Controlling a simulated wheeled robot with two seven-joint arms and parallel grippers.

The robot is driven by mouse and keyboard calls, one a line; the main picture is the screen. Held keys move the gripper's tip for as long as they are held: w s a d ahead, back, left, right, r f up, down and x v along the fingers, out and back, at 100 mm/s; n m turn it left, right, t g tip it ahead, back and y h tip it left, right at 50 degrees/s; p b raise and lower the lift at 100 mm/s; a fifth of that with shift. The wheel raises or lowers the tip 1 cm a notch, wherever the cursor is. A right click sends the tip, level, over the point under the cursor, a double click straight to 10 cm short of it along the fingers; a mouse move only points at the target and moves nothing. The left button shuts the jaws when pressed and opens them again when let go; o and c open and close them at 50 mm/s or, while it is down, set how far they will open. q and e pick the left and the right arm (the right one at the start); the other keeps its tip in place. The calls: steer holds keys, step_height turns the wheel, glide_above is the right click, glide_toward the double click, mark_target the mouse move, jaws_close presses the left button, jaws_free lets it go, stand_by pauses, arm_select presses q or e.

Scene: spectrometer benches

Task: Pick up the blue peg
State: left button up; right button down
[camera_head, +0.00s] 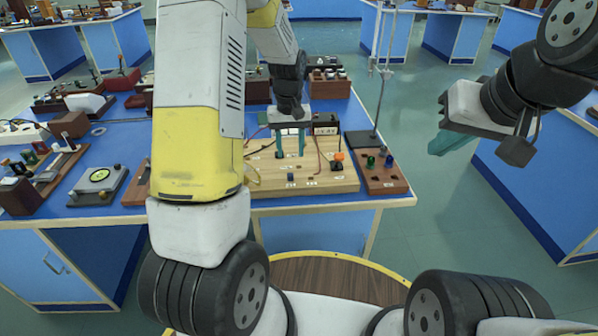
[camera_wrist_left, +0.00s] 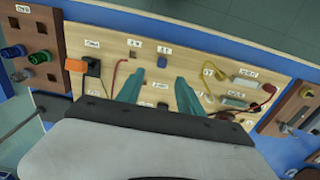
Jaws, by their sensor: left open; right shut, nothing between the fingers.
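The blue peg (camera_head: 371,161) stands upright in a brown wooden block (camera_head: 386,184) at the right front of the blue bench. It also shows at the left edge of the left wrist view (camera_wrist_left: 22,75). A green peg (camera_head: 389,160) stands beside it in the same block. My left gripper (camera_head: 291,155) is open and points down over the light wooden board, left of the blue peg and apart from it. Its two teal fingers (camera_wrist_left: 159,77) have nothing between them. My right gripper (camera_head: 436,151) is shut and empty, off the bench to the right.
The light wooden board (camera_head: 325,183) carries labels, leads, a small dark blue block (camera_head: 291,177) and an orange-topped plug (camera_head: 338,157). A metal stand (camera_head: 378,110) rises behind the peg block. Several instruments fill the bench's left side. Floor is open to the right.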

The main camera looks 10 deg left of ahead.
mark_target(290, 174)
arm_select(q)
step_height(290, 174, down, 9)
steer(key=shift+w+a+r, duration=0.1)
steer(key=shift+a, duration=0.05)
stand_by(0.4)
steer(key=shift+c, duration=0.4)
jaws_close()
